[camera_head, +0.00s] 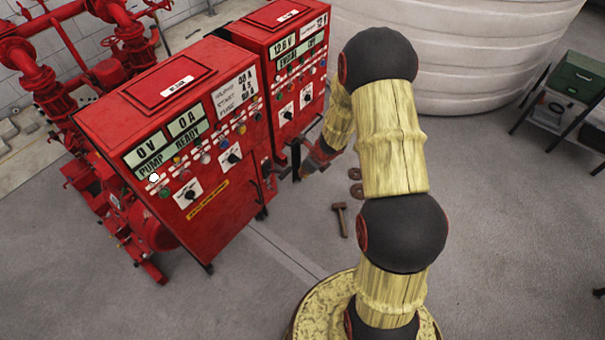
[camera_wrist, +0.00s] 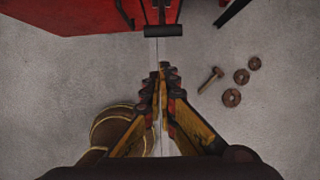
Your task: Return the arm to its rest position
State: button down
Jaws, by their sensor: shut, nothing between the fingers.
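My arm rises from my base and bends over at the top, its far part reaching down and left toward the red cabinets in the head view. My gripper (camera_head: 291,172) is partly hidden beside the right cabinet's lower part in that view. In the wrist view my gripper (camera_wrist: 161,72) points toward the red cabinet base, with its fingers together and nothing between them. A black bar (camera_wrist: 164,31) on the red cabinet lies just beyond the fingertips, and a gap of floor shows between them.
Two red control cabinets (camera_head: 178,150) (camera_head: 283,70) stand at left beside red pipework (camera_head: 110,65). A hammer (camera_head: 341,219) and rusty rings (camera_head: 356,190) lie on the floor. A large pale tank (camera_head: 460,60) stands behind, and a green box (camera_head: 577,76) is on a rack at right.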

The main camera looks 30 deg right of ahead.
dwell(0.4)
jog(key=s+a+r+n+b, duration=0.4)
jog(key=s+r+n+b, duration=0.2)
jog(key=s+n, duration=0.3)
jog(key=s+a+r+n+t+h+b, duration=0.1)
jog(key=s+a+r+n+b, duration=0.4)
jog(key=s+r+n, duration=0.3)
jog(key=s+a+r+n+b, duration=0.4)
jog(key=s+r+n+b, duration=0.3)
jog(key=s+n, duration=0.3)
jog(key=n, duration=0.4)
jog(key=shift+a+h, duration=0.3)
jog(key=shift+h, duration=0.1)
jog(key=c, duration=2.5)
grip_release()
jog(key=shift+c, duration=0.2)
